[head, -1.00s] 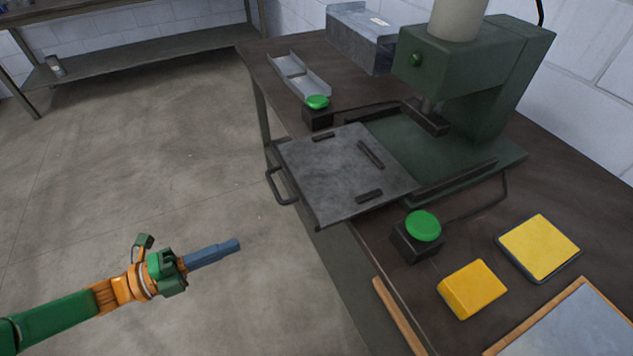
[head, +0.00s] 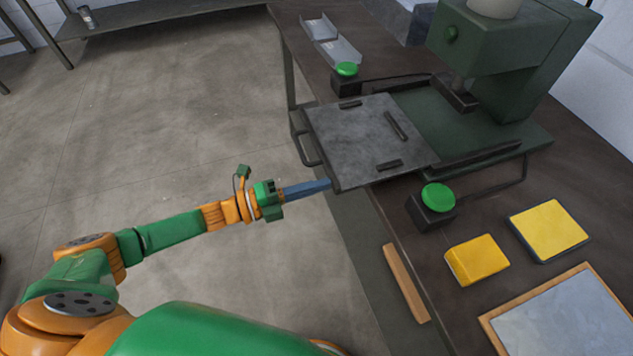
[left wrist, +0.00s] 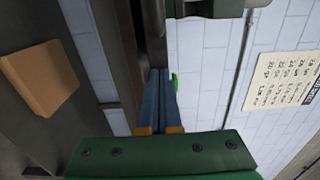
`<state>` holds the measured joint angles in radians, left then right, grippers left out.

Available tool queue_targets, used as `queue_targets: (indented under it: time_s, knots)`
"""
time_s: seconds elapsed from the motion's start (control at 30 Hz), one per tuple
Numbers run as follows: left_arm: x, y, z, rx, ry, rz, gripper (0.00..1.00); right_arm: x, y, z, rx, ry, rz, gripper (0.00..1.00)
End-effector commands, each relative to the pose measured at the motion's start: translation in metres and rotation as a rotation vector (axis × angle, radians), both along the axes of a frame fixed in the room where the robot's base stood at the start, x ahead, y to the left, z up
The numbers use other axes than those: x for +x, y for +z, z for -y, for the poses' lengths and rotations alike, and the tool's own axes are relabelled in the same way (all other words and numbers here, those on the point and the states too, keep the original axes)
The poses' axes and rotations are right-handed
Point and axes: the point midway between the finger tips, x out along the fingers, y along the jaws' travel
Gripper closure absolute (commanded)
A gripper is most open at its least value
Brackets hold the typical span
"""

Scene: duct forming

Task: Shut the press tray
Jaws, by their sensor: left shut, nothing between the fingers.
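The press tray (head: 365,135) is a flat dark grey plate, pulled out from the green press (head: 520,60) and reaching past the table's left edge. Its dark handle (head: 305,148) is on its outer side. My left gripper (head: 328,184) is shut and empty, its blue fingertips by the tray's near outer corner in the head view. I cannot tell whether they touch it. In the left wrist view the blue fingers (left wrist: 159,95) lie together beside a dark edge. My right gripper is not in view.
Green buttons (head: 437,197) and (head: 347,69) on dark boxes flank the tray. A yellow block (head: 477,260), a yellow pad (head: 548,230) and a wood-framed sheet (head: 560,325) lie at the right. Bent metal channels (head: 330,40) lie at the back. Open floor (head: 150,130) is at left.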

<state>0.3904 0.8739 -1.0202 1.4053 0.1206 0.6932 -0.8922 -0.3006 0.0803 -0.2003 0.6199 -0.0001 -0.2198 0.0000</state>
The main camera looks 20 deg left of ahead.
Motion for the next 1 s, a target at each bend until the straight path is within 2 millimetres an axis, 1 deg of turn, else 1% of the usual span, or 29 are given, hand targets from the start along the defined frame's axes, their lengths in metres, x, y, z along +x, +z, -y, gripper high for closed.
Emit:
queue_targets:
  time_s: [0.3,0.43,0.57,0.8,0.9,1.0]
  knots:
    - [0.001,-0.001,0.001,0.000,0.000,0.000,1.00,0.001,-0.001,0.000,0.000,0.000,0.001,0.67]
    - [0.006,-0.002,0.009,-0.002,-0.001,0.002,1.00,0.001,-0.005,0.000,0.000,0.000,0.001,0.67]
    - [0.020,-0.003,0.030,-0.004,-0.001,0.004,1.00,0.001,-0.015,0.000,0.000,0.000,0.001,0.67]
    - [0.055,-0.005,0.082,-0.004,-0.001,0.005,1.00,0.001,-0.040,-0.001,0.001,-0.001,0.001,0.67]
    - [0.067,-0.004,0.099,-0.003,-0.001,0.003,1.00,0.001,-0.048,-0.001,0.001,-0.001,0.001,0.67]
    - [0.075,-0.003,0.111,-0.001,0.000,0.003,1.00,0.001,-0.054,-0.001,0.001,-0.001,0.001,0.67]
